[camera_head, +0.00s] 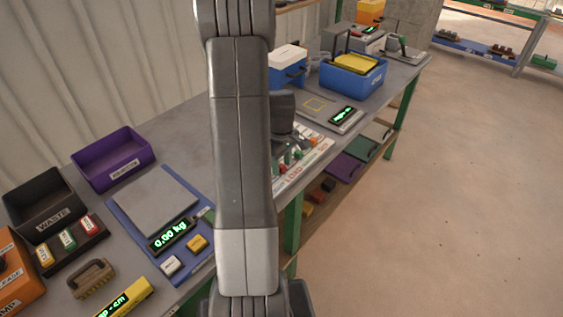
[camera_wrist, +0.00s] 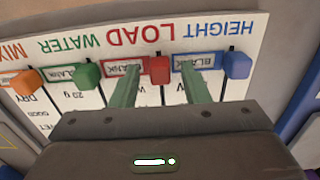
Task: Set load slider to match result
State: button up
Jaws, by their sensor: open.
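The slider panel (camera_head: 312,158) lies on the bench, partly hidden behind my arm. In the wrist view, the white panel (camera_wrist: 70,43) appears upside down, with HEIGHT, LOAD, WATER and MIX columns. The red load slider knob (camera_wrist: 160,69) sits at the LOAD end of its track, beside a red-framed BLANK tag. My gripper (camera_wrist: 159,68) is open, its two green fingers on either side of the red knob. Contact cannot be told. The lower scale marks are hidden by my gripper body.
The blue knob (camera_wrist: 237,65) and green knob (camera_wrist: 87,75) flank the load column; the orange knob (camera_wrist: 26,82) is farther left. A scale display (camera_head: 171,234) reads 0.00 kg. Another lit display (camera_head: 343,115) is unreadable. A blue bin (camera_head: 350,80) stands behind the panel.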

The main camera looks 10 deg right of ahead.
grip_shut()
jog(key=w+a, duration=0.4)
jog(key=w, duration=0.1)
jog(key=shift+w+a+b, duration=0.2)
jog(key=shift+w+b, duration=0.1)
grip_release()
jog(key=shift+r, duration=0.1)
notch_tip(320, 180, up, 14)
jog(key=b, duration=0.1)
dwell(0.3)
jog(key=shift+f, duration=0.25)
